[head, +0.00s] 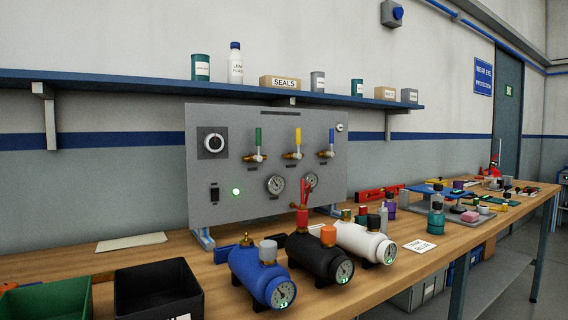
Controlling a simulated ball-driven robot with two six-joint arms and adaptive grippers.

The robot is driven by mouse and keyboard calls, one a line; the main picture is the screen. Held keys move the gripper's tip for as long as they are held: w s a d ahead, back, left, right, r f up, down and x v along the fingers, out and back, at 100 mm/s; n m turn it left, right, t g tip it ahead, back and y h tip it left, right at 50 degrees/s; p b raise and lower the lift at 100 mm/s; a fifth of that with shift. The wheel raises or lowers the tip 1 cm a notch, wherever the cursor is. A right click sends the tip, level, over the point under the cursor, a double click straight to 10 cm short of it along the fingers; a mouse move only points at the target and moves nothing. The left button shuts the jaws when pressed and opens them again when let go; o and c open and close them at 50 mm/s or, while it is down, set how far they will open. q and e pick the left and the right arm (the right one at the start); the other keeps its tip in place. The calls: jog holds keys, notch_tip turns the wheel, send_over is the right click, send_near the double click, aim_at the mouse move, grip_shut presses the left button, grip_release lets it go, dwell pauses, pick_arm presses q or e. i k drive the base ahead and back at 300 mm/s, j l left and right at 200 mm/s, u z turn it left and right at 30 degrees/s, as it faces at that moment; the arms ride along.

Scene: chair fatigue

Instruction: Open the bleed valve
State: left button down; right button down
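A grey upright panel (225,170) stands on the bench. It carries three lever valves: one with a green handle (258,137), one with a yellow handle (298,136) and one with a blue handle (331,136). All three handles point up above brass bodies. Their labels are too small to read, so I cannot tell which is the bleed valve. The panel also has a round black knob (213,143), a switch (214,194), a lit green lamp (236,191) and two gauges, one of them here (276,184). Neither of my grippers is in view.
Blue (262,276), black (318,260) and white (362,241) small tanks with gauges stand before the panel. A red fitting (303,205) rises there, partly covering one panel gauge. Green (45,303) and black (158,290) bins are at front left. A shelf (150,82) runs above.

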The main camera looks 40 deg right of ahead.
aim_at(298, 142)
jog(key=z, duration=1.3)
